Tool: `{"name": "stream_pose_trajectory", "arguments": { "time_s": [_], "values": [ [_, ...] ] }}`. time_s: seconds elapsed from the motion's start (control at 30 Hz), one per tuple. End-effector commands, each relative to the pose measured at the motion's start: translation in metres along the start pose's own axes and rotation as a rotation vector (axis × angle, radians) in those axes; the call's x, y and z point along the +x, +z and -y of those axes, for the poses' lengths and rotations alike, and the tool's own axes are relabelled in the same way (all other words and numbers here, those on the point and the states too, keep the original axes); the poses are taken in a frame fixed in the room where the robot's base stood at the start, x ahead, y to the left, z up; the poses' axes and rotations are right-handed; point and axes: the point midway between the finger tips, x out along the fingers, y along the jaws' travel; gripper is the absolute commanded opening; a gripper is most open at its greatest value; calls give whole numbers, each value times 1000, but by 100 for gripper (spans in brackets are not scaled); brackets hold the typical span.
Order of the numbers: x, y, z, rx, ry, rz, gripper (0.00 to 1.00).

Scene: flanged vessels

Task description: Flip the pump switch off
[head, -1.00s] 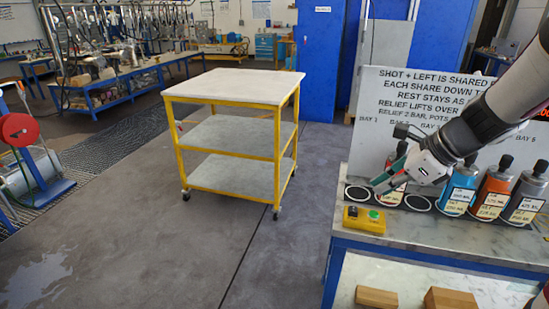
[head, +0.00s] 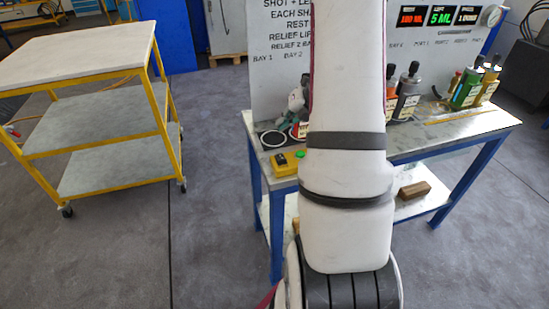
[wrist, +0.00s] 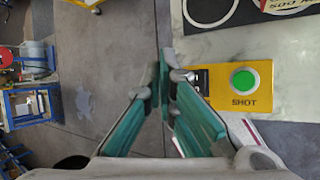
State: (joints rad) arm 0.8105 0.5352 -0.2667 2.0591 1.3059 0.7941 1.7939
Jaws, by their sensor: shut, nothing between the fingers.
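The yellow control box (head: 284,168) sits on the near left corner of the bench top, with a green button at its right. In the wrist view the box (wrist: 255,102) shows the green button (wrist: 244,80) marked SHOT. A dark switch (wrist: 201,78) is at its left end, partly covered by a fingertip, so its position cannot be told. My gripper (wrist: 165,72) has its green-sided fingers together and empty, just left of the switch; I cannot tell whether they touch. In the head view my gripper (head: 297,103) is mostly hidden behind my arm.
A yellow-framed cart (head: 88,100) stands left, with open floor between. Wooden blocks (head: 414,190) lie on the lower shelf.

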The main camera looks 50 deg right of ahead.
Motion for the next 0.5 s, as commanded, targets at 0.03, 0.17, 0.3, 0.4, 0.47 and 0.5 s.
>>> {"name": "stream_pose_trajectory", "arguments": {
  "time_s": [0.03,0.17,0.3,0.4,0.47,0.5],
  "values": [
    [0,0,0,-1,0,0,0],
    [0,0,-1,-3,1,-1,0],
    [5,-2,2,-4,0,-1,0],
    [13,-6,7,-3,0,-1,0],
    [19,-10,10,-3,0,-2,0],
    [23,-13,13,-2,0,-2,0]
  ]
}}
